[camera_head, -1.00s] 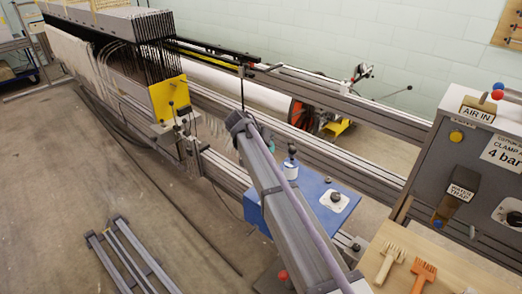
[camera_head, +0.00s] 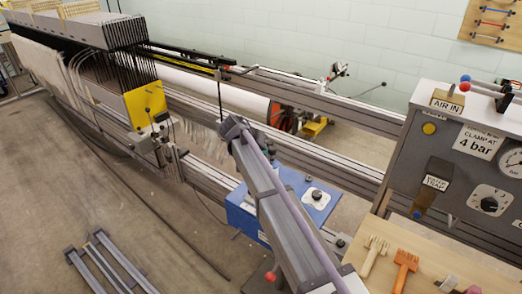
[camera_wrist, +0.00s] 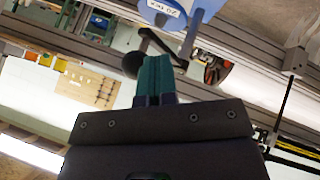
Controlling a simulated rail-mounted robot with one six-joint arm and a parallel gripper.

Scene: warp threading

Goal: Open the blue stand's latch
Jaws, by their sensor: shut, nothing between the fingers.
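The blue stand (camera_head: 242,215) is at the lower middle of the head view, partly hidden behind my arm. A white plate with a black knob (camera_head: 316,194) is on its top. My gripper (camera_wrist: 153,60) shows in the wrist view as two teal fingers pressed together with nothing between them. A black lever with a round knob (camera_wrist: 132,65) lies right by the fingertips; I cannot tell whether they touch. I cannot tell for sure that this lever is the latch. A blue part with a white label (camera_wrist: 165,8) is just beyond it. In the head view my gripper cannot be made out.
Long grey rails (camera_head: 330,110) run past the stand. A grey panel with gauges (camera_head: 465,155) stands at the right, above a wooden board with a pale comb (camera_head: 374,255) and an orange comb (camera_head: 404,268). A grey frame (camera_head: 110,262) lies on the floor at left.

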